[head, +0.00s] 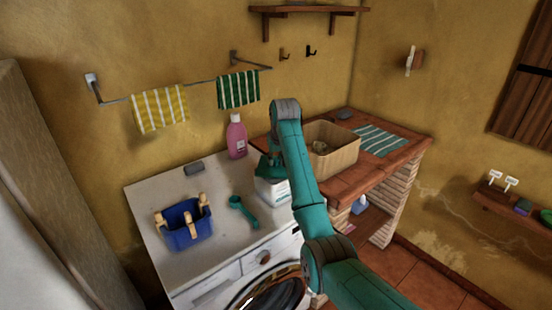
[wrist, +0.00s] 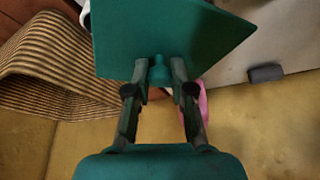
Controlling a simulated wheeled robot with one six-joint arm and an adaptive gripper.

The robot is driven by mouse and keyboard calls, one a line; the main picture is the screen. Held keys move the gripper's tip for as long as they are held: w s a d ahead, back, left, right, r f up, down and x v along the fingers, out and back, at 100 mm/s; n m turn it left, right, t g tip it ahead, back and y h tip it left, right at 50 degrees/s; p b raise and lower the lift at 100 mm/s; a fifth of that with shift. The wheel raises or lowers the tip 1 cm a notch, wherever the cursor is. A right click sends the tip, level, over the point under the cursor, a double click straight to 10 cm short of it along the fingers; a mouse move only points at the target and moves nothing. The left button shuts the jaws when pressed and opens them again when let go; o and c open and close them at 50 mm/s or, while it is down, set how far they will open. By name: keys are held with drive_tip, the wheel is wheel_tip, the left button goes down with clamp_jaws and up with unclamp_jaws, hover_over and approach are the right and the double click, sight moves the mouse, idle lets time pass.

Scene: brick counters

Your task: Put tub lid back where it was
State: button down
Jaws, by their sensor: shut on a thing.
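The tub lid (wrist: 180,35) is a flat, square-cornered teal plate with a small knob. In the wrist view my gripper (wrist: 160,72) is shut on that knob, one finger on each side. In the head view the teal lid (head: 270,168) shows just above the white tub (head: 272,192), which stands at the right end of the white worktop and carries a label. My arm hides part of the tub and lid. I cannot tell whether the lid touches the tub's rim.
A pink bottle (head: 237,136) stands behind the tub. A woven basket (head: 338,155) is on the brick counter to the right. A teal scoop (head: 242,210), a grey block (head: 194,168) and a blue peg basket (head: 184,236) lie to the left, with bare worktop between.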

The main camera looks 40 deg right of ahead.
drive_tip(key=shift+f, duration=0.35)
drive_tip(key=c, duration=1)
unclamp_jaws()
drive_tip(key=shift+r, duration=0.1)
